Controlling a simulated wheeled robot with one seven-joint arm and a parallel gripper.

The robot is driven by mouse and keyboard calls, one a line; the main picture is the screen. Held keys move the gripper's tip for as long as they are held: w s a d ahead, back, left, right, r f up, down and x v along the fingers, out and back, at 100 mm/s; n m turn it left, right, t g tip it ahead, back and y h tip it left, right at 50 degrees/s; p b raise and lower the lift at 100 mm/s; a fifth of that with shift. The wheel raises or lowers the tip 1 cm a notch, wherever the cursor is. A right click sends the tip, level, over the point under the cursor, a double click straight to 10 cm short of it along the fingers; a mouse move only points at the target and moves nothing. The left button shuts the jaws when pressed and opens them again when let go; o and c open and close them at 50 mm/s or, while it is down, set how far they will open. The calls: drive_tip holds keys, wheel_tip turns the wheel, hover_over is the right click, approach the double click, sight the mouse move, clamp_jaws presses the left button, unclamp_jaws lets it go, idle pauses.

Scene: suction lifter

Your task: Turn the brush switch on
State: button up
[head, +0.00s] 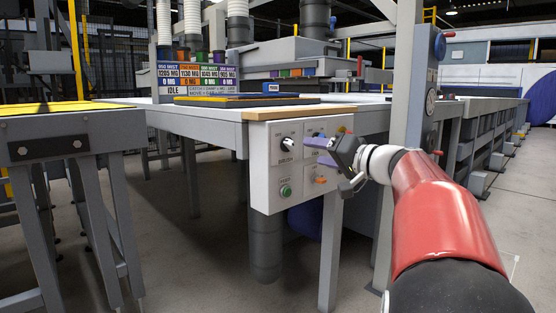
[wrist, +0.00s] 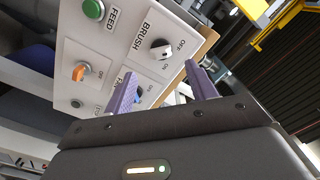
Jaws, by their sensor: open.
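The brush switch is a knob with a black base and a white grip (head: 289,146) on the white control panel (head: 263,180), above the word BRUSH. In the wrist view the brush switch (wrist: 160,49) shows clearly between the OFF and ON marks; which mark it points to I cannot tell. My gripper (head: 322,151) is to the right of the switch in the head view. In the wrist view its two purple fingers (wrist: 160,70) are spread and empty, with the switch just beyond their tips, apart from them.
A green FEED button (head: 285,190) is below the switch. An orange knob (wrist: 80,72) and other controls share the panel close to my fingers. A wooden edge (head: 300,111) runs along the panel top. A grey stand (head: 60,140) is at left.

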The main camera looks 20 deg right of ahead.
sight(295, 145)
drive_tip(key=x, duration=0.5)
drive_tip(key=p+x, duration=0.1)
drive_tip(key=x, duration=0.1)
drive_tip(key=shift+w+r, duration=0.25)
drive_tip(key=shift+w, duration=0.15)
drive_tip(key=c, duration=1)
